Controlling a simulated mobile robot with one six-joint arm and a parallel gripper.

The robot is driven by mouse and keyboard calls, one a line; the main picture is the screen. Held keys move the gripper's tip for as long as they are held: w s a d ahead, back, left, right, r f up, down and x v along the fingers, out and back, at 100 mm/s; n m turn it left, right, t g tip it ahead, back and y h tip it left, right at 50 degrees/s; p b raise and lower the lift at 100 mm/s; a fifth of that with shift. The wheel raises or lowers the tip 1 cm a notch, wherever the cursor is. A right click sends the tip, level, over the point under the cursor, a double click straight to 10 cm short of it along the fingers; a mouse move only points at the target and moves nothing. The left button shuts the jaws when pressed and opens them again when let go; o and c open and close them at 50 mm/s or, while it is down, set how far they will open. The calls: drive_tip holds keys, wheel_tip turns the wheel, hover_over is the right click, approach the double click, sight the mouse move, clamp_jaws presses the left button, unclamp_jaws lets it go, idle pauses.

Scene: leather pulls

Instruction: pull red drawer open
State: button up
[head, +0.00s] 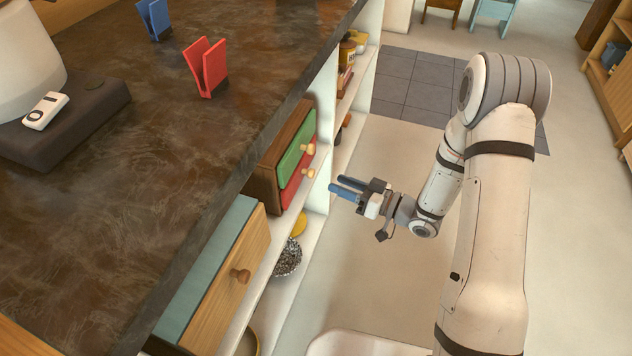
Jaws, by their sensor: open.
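The red drawer (297,190) is the lower one in a small wooden cabinet (268,172) on a shelf under the dark counter. The green drawer (294,163) is above it. Each front has a light wooden knob; the red drawer's knob (309,174) is at its right part. Both drawers look shut, though the cabinet is partly hidden by the counter's edge. My gripper (336,186), with blue fingers, is just right of the red drawer, pointing left toward its front. It is open and empty, apart from the knob.
The dark counter (130,190) overhangs the shelves. A wooden drawer box (228,290) with a round knob stands nearer me. Below are a yellow item (299,222) and a patterned bowl (288,260). The floor (390,160) around my gripper is clear.

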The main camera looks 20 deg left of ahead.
sight(314, 173)
drive_tip(key=b+x, duration=0.1)
drive_tip(key=x, duration=0.6)
drive_tip(key=shift+a+b, duration=0.25)
drive_tip(key=shift+b, duration=0.1)
drive_tip(key=shift+r, duration=0.1)
clamp_jaws()
